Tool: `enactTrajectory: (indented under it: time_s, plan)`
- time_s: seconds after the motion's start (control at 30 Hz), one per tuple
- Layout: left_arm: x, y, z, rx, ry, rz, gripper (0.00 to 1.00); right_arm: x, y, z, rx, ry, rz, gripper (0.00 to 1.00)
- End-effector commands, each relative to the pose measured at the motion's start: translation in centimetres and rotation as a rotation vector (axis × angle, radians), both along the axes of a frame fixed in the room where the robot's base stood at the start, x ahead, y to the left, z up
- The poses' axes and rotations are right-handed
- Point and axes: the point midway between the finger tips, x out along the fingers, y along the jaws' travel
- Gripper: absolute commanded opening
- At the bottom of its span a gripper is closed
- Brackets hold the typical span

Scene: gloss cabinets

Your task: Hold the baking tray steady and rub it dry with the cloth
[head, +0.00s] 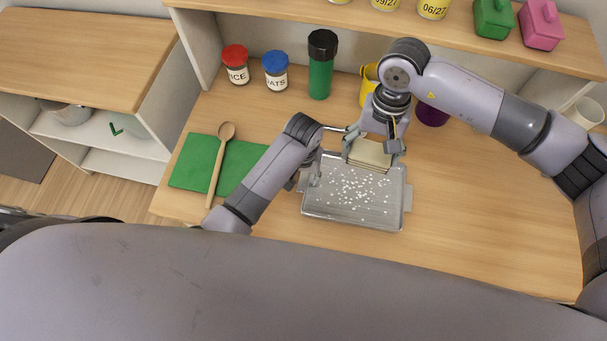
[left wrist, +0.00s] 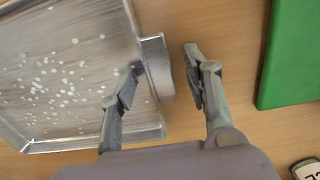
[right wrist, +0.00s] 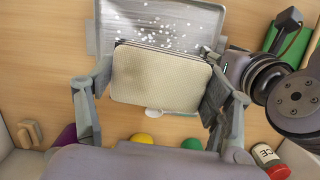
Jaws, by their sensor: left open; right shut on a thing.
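The grey metal baking tray (head: 345,215) lies on the wooden counter with many white drops on its floor; it also shows in the left wrist view (left wrist: 90,145). My left gripper (head: 305,180) is open at the tray's left side. In the left wrist view its fingers (left wrist: 160,78) stand on either side of the tray's end handle (left wrist: 157,65), with a gap on the outer side. My right gripper (head: 375,145) is shut on the folded cream cloth (head: 370,155), at the tray's far edge. The cloth fills the space between the fingers in the right wrist view (right wrist: 160,75); whether it touches the tray is unclear.
A green board (head: 190,170) with a wooden spoon (head: 217,165) lies left of the tray. Behind stand a red-lidded jar (head: 236,65), a blue-lidded jar (head: 275,70), a green bottle (head: 320,75), a yellow mug (head: 368,85) and a purple item (head: 431,115).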

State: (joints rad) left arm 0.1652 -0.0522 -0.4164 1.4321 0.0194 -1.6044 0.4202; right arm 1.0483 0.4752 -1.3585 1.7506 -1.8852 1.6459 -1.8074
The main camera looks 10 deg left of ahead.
Motion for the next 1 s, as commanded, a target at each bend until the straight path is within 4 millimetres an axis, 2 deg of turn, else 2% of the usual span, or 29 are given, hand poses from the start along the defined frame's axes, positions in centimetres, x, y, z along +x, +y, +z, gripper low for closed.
enactTrajectory:
  time_s: [0.37, 1.0]
  plan:
    - [0.00, 0.02, -0.45, 0.000, -0.001, 0.000, 0.44, 0.00, 0.00, 0.01, 0.000, 0.000, 0.000, 0.52]
    - [-0.01, 0.03, -0.43, 0.000, 0.000, 0.000, 0.01, 0.00, 0.00, 0.01, 0.000, 0.000, 0.000, 0.52]
